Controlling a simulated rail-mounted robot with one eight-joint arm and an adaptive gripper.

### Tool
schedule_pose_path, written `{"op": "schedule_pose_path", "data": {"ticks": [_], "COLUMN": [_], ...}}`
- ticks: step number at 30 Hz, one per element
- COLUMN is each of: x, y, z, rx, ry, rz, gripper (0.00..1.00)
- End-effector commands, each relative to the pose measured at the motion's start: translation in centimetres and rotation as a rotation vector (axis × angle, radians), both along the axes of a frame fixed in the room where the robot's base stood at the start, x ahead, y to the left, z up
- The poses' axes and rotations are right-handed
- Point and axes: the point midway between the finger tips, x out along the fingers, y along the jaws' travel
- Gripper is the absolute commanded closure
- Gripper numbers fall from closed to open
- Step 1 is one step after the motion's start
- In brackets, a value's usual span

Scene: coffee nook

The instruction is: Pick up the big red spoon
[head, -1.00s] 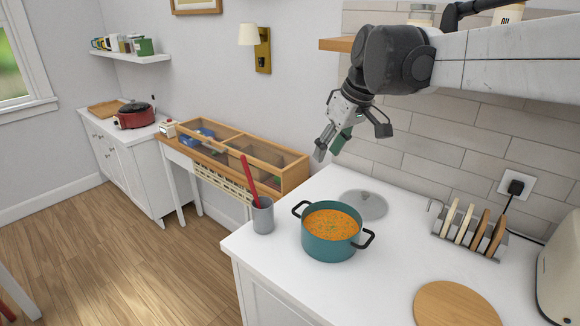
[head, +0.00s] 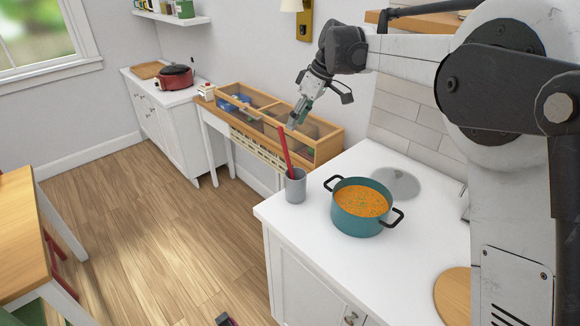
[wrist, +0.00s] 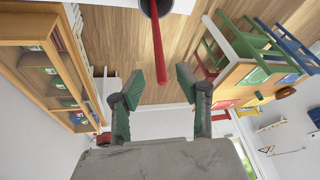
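The big red spoon (head: 285,150) stands tilted in a grey cup (head: 296,188) at the counter's left corner, its handle sticking up. In the wrist view the red spoon (wrist: 157,45) points down the picture between the two fingers, its end a little short of the palm side. The dark cup (wrist: 156,5) is at the top edge there. My gripper (head: 295,122) is just above the handle's upper end in the head view. In the wrist view my gripper (wrist: 160,88) is open, with clear gaps between both fingers and the spoon.
A wooden case with glass top (head: 262,122) stands left of the counter. A round board (head: 455,300) lies at the front right.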

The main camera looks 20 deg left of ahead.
Motion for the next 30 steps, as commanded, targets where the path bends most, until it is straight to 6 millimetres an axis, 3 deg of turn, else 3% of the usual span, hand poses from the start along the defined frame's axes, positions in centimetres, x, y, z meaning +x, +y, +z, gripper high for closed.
{"op": "schedule_pose_path", "data": {"ticks": [6,16,24,30], "x": [-0.2,-0.2,-0.4,-0.4], "y": [1.4,2.3,3.4,3.6], "z": [-3.4,-5.6,-9.0,-9.7], "rx": [0.0,0.0,0.0,0.0], "ry": [-0.001,-0.001,-0.001,-0.001], "rz": [0.0,-0.001,0.0,-0.002], "gripper": [0.66,0.66,0.66,0.66]}}
